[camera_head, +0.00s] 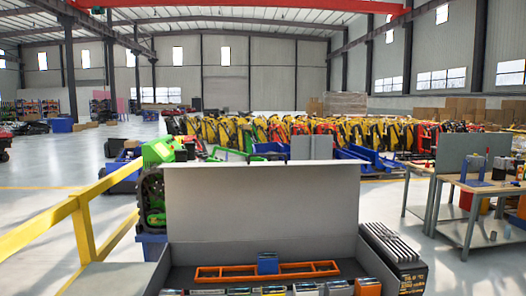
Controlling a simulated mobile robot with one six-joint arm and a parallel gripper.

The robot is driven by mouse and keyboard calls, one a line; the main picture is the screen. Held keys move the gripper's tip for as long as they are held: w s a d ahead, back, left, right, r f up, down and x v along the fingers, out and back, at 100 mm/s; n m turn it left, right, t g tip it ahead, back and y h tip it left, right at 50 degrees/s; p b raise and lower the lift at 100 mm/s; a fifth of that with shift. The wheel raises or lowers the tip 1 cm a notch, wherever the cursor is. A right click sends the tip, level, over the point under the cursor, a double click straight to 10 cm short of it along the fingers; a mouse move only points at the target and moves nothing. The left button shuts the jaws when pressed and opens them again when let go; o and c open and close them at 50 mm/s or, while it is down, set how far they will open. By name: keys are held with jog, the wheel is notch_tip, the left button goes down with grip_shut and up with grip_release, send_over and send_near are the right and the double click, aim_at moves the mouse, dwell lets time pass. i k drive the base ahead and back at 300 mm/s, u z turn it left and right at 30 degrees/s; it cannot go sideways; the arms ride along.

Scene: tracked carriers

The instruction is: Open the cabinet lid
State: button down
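A grey cabinet (183,282) is at the bottom centre, close in front of the camera. Its wide, flat grey lid (262,200) stands upright along the back edge, so the cabinet is open and its inside shows. Inside lie an orange rectangular frame (222,272), a small blue block (267,263) at the frame's middle, and a row of several small boxed parts (273,290) along the bottom of the picture. The front of the cabinet is cut off by the picture's edge. My gripper is not in view.
A black finned box (395,255) stands against the cabinet's right side. A yellow rail (75,208) runs along the left. A workbench (468,190) with tools stands at the right. Several yellow and red machines (330,132) line up behind. Open floor lies left and right.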

aim_at(248, 199)
jog(key=u, duration=0.4)
jog(key=i, duration=1.7)
jog(key=z, duration=0.2)
